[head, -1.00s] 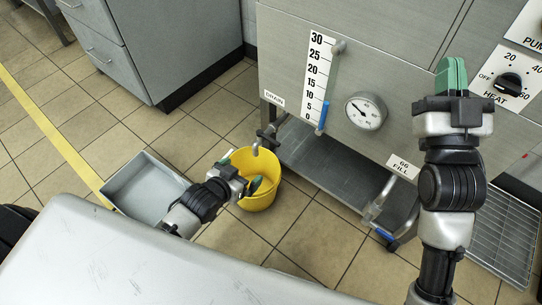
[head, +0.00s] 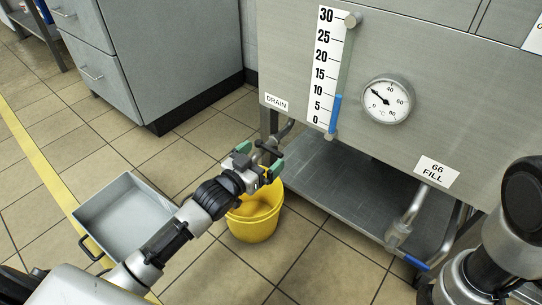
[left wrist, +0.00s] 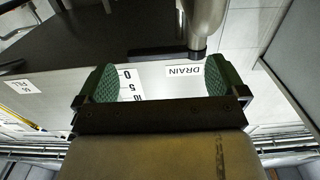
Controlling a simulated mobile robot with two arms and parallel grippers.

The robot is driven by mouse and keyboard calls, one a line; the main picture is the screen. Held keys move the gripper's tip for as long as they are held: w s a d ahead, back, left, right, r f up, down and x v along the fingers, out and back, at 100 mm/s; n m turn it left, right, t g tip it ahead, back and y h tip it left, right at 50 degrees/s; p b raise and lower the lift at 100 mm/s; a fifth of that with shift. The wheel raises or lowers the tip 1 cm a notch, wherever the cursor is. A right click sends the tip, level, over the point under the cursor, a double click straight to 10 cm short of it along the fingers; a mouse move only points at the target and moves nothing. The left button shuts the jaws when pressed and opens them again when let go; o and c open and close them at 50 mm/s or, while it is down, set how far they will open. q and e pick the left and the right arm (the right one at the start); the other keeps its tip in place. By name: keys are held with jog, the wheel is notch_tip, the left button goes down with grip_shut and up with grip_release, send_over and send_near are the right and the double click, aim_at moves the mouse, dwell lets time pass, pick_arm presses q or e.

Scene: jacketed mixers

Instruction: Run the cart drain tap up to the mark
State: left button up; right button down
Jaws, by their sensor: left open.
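The drain tap's metal pipe (head: 285,130) comes out under the DRAIN label at the steel cart's left corner. In the left wrist view the tap (left wrist: 203,25) shows close up, with a dark bar (left wrist: 165,53) beside it, perhaps its handle. My left gripper (head: 259,160) is open at the tap and partly hides it. Its green fingers (left wrist: 164,82) have an empty gap between them; I cannot tell whether they touch the tap. The level gauge (head: 329,65) shows blue liquid to between 5 and 10. I cannot make out a separate mark. My right gripper is out of view.
A yellow bucket (head: 252,222) stands on the floor below the tap. A grey tray (head: 125,213) lies to its left. The cart's lower shelf (head: 345,190), a fill pipe (head: 408,215) with a blue handle and a dial (head: 388,100) are to the right.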

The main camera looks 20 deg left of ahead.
aim_at(269, 150)
pick_arm(q)
jog(key=b+x, duration=0.1)
jog(key=x, duration=0.2)
jog(key=shift+w+d+f+b, duration=0.1)
jog(key=shift+w+f+b, duration=0.05)
jog(key=shift+w+b, duration=0.15)
jog(key=shift+w+d, duration=0.15)
jog(key=shift+w, duration=0.1)
jog(key=shift+c, duration=0.2)
